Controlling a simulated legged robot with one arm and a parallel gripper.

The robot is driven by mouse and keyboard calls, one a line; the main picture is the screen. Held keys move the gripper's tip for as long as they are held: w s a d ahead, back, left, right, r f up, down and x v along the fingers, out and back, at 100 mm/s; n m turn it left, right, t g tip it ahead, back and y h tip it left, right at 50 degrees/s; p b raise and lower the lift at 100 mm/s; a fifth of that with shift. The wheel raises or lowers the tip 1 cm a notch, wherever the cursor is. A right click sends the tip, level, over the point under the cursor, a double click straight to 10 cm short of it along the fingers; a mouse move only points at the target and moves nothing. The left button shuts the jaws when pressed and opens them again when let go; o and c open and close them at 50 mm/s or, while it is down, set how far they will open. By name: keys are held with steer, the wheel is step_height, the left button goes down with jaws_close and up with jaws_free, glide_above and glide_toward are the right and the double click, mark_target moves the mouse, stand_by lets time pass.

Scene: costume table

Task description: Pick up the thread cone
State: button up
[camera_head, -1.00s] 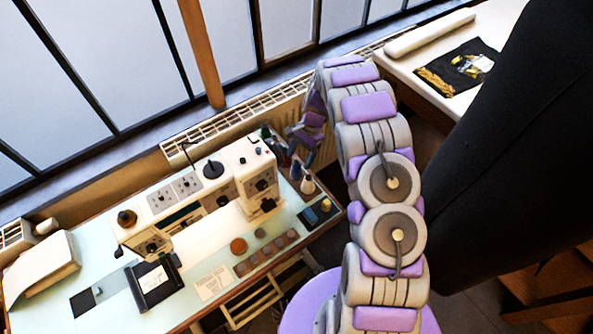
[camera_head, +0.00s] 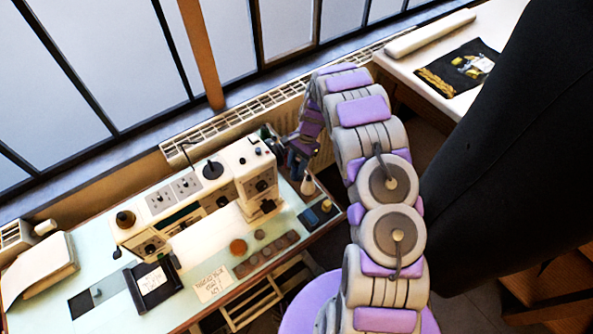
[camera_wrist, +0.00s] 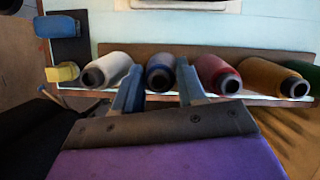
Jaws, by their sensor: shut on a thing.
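Several thread cones lie in a row on a brown rack in the wrist view: a white one (camera_wrist: 108,70), a dark blue one (camera_wrist: 160,72), a red one (camera_wrist: 217,74), an ochre one (camera_wrist: 272,76) and a green one at the right edge. My gripper (camera_wrist: 159,68) has one finger on each side of the dark blue cone and is shut on it. The cone still appears level with its neighbours. In the head view, my gripper (camera_head: 297,163) is at the table's back right end and hides most of the cones; the white cone (camera_head: 308,186) shows.
The sewing machine (camera_head: 210,192) stands just left of the gripper. A blue spool and a yellow spool (camera_wrist: 62,72) sit on a dark pad left of the row. The radiator (camera_head: 230,118) and window are behind. A second table (camera_head: 455,95) is at upper right.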

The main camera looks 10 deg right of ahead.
steer(key=shift+c, duration=0.6)
step_height(320, 180, up, 10)
steer(key=shift+f+p, duration=0.15)
steer(key=shift+p, duration=0.7)
steer(key=shift+r, duration=0.25)
steer(key=shift+s, duration=0.15)
